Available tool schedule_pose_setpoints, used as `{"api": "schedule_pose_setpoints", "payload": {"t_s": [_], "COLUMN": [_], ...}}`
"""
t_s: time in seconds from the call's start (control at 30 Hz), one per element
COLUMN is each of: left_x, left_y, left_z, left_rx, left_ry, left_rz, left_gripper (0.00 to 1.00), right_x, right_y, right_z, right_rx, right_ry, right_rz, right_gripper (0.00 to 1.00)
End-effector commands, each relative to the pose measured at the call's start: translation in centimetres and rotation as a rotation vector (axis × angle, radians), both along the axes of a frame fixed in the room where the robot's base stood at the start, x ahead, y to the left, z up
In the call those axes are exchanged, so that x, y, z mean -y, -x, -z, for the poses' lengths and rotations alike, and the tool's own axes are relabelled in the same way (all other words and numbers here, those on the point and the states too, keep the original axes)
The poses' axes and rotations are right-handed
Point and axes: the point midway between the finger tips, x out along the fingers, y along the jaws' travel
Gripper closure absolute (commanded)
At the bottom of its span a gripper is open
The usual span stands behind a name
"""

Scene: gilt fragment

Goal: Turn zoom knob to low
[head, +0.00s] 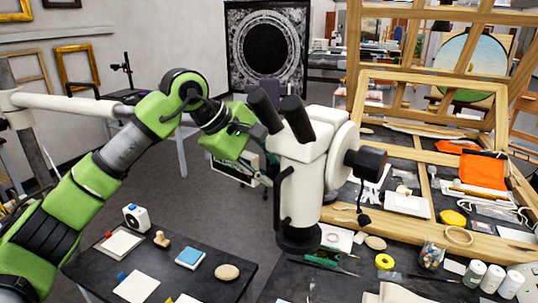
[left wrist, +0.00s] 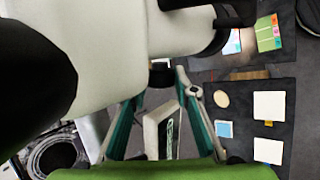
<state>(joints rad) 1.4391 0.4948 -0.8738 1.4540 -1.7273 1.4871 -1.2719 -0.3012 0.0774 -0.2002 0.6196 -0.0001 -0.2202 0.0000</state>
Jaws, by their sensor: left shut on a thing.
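The white microscope (head: 305,160) with black eyepieces stands in the middle of the head view, and its white body also fills the upper left of the left wrist view (left wrist: 110,50). My left gripper (head: 264,178) reaches its left side, with the fingertips partly hidden by the body. In the left wrist view, the fingers (left wrist: 162,76) close around a small dark knob (left wrist: 161,74) below the white body. This looks like the zoom knob; its markings and setting cannot be read. My right gripper is out of view.
A black part (head: 368,163) sticks out on the microscope's right. A wooden frame (head: 435,85) and several tools lie on the right bench. A dark table (head: 205,247) with small blocks and cards stands lower left. Open floor lies between.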

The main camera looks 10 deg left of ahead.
Motion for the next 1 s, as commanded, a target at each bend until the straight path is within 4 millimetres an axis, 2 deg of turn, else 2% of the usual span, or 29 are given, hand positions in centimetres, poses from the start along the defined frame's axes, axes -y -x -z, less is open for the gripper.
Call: {"api": "schedule_pose_setpoints", "payload": {"t_s": [0.03, 0.3, 0.83, 0.87, 0.9, 1.0], "left_x": [0.1, 0.1, 0.2, 0.2, 0.2, 0.2], "left_y": [-0.1, -0.2, -0.2, -0.2, -0.2, -0.2], "left_z": [-0.8, -0.5, -0.2, -0.2, -0.2, -0.2], "left_rx": [-0.021, -0.107, -0.128, -0.128, -0.128, -0.128], "left_ry": [-0.013, -0.066, -0.078, -0.078, -0.078, -0.079], "left_rz": [-0.001, -0.001, 0.001, 0.001, 0.001, 0.001], "left_gripper": [0.95, 0.95, 0.95, 0.66, 0.57, 0.57], "right_x": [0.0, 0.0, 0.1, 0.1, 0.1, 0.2], "right_y": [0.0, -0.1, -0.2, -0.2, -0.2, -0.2], "right_z": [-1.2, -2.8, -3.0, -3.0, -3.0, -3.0], "right_rx": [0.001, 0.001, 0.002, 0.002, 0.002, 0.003], "right_ry": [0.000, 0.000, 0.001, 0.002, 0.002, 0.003], "right_rz": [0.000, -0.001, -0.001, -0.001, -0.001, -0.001], "right_gripper": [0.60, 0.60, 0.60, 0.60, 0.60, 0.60]}}
